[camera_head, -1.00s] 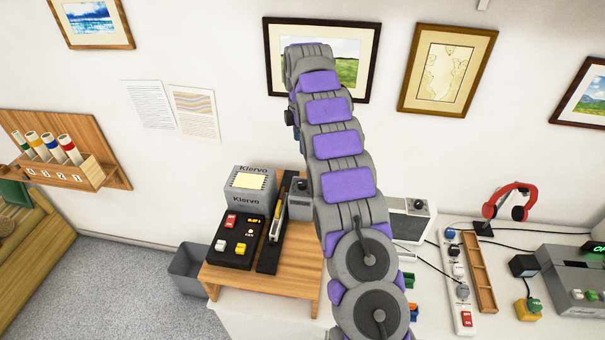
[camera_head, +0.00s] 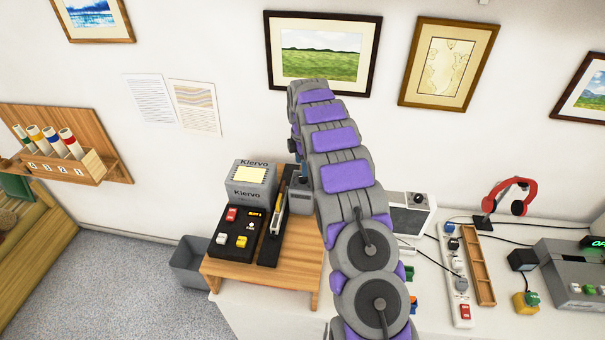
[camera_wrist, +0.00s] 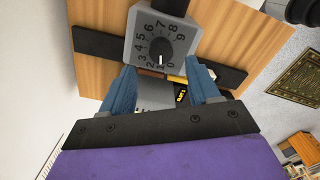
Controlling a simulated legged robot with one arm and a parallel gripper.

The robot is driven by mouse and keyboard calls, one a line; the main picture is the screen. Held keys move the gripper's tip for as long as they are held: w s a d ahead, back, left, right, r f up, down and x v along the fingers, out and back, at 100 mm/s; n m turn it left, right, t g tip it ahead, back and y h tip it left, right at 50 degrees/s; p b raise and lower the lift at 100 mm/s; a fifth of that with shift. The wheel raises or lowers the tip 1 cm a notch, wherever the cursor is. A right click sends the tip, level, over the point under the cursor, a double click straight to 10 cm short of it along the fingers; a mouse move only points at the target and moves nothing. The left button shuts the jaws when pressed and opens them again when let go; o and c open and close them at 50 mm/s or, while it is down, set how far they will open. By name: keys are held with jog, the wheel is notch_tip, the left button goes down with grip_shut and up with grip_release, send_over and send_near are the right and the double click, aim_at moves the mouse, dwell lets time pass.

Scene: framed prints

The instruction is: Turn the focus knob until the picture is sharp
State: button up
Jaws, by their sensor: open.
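A black round knob (camera_wrist: 160,45) with a white pointer sits on a grey box with a ring of numbers in the wrist view. The pointer is at the bottom, between 1 and 0. My gripper (camera_wrist: 158,72) is open, its two blue fingers spread on either side below the knob, with nothing between them; I cannot tell if either touches the box. In the head view a grey box (camera_head: 300,203) on the wooden stand is partly hidden by my arm. A Klervo device (camera_head: 251,181) with a pale lit screen stands left of it; no picture is readable on that screen.
A black panel with buttons (camera_head: 236,240) and a black rail (camera_head: 277,226) lie on the wooden stand (camera_head: 265,272). A pale box with a dark knob (camera_head: 412,212) stands right of my arm. A power strip (camera_head: 459,275), wooden tray and red headphones (camera_head: 507,195) are farther right.

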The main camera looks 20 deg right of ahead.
aim_at(303, 179)
jog(key=shift+f, duration=2.65)
jog(key=shift+c, duration=0.2)
jog(key=c, duration=1)
